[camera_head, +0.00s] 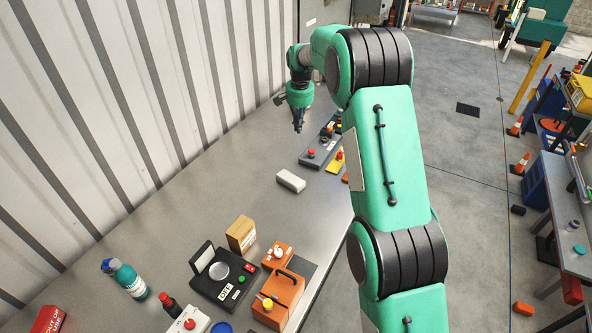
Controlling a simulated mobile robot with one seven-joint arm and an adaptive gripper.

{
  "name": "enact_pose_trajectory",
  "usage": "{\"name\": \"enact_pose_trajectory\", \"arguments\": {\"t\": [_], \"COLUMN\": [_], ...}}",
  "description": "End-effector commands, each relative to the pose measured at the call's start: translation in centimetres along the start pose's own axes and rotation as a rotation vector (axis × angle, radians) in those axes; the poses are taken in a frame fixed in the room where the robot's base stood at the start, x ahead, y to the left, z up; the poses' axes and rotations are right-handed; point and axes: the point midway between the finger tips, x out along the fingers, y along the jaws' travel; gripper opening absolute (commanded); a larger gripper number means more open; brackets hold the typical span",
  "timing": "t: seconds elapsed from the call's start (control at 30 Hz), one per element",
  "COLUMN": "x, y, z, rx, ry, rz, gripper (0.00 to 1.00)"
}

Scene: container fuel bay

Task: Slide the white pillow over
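A small white, rounded block (291,181), the only thing here like a white pillow, lies flat on the grey metal bench (190,222). My gripper (298,127) points down above the far part of the bench, beyond the white block in the picture. It is apart from the block and nothing shows in it. Its dark fingers look narrow from here, and I cannot tell whether they are open or shut.
A grey control box with a red button (312,153) and a yellow one (336,162) lie right of the block. Nearer are a cardboard box (241,234), a black device (223,279) and an orange case (279,294). A corrugated wall (90,120) borders the bench's left.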

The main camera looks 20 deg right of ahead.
Motion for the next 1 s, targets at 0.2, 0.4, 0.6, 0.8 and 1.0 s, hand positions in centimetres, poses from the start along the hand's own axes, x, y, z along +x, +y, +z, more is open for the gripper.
{"name": "enact_pose_trajectory", "arguments": {"t": [0.2,0.4,0.6,0.8,1.0], "x": [5.3,10.3,15.1,18.0,18.9], "y": [-0.7,-1.0,-1.0,-0.9,-0.9], "z": [-2.6,-4.4,-5.7,-6.4,-6.5], "rx": [0.048,0.093,0.134,0.159,0.167], "ry": [-0.027,-0.05,-0.071,-0.082,-0.085], "rz": [0.017,0.033,0.048,0.057,0.059], "gripper": [0.0,0.0,0.0,0.0,0.0]}}
